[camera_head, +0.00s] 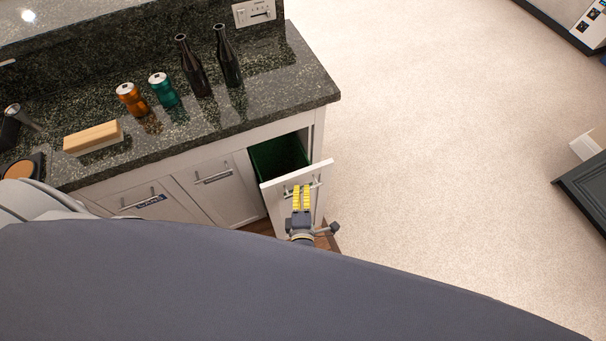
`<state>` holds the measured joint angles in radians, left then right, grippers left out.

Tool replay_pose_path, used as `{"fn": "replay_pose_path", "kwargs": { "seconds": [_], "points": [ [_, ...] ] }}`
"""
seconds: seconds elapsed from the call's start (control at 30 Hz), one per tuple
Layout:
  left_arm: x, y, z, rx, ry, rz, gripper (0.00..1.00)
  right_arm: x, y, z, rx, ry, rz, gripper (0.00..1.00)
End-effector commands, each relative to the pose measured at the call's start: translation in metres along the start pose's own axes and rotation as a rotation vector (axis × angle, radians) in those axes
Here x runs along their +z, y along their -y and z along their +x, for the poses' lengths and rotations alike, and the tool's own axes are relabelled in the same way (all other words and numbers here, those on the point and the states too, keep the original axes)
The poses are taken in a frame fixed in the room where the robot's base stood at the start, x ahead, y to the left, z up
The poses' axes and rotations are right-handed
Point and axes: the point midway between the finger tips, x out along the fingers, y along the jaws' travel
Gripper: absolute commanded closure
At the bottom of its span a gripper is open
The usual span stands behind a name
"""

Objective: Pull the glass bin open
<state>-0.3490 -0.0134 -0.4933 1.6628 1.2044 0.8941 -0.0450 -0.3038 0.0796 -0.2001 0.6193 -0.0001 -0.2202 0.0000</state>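The glass bin is a pull-out compartment at the right end of the counter cabinet. It stands partly open, and its dark green inside (278,156) shows behind the white front panel (275,199). A metal bar handle (317,184) is on that panel. My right gripper is not in view.
The dark granite counter (220,117) carries two dark bottles (195,72), an orange can (131,99), a teal can (163,91) and a wooden block (94,136). A closed cabinet front (222,196) is left of the bin. Light carpet (430,130) to the right is clear.

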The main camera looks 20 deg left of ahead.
Motion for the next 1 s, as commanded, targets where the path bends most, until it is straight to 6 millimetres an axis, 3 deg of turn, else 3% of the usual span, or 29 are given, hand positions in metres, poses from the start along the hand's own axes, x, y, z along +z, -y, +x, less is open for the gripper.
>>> {"fn": "replay_pose_path", "kwargs": {
  "seconds": [0.2, 0.63, 0.67, 0.83, 1.0],
  "points": [
    [0.009, 0.005, -0.021, -0.003, 0.001, 0.000, 1.00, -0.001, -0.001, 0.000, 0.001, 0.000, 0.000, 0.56],
    [0.011, 0.006, -0.024, -0.002, 0.001, 0.000, 1.00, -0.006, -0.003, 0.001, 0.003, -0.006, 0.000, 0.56],
    [0.011, 0.006, -0.024, -0.002, 0.002, 0.000, 0.90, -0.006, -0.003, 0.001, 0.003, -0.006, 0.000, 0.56],
    [0.009, 0.006, -0.024, -0.001, -0.001, 0.000, 0.70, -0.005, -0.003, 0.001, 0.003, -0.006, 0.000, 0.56],
    [0.009, 0.005, -0.024, 0.000, -0.003, 0.000, 0.68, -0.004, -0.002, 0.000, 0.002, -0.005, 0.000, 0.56]
  ]
}}
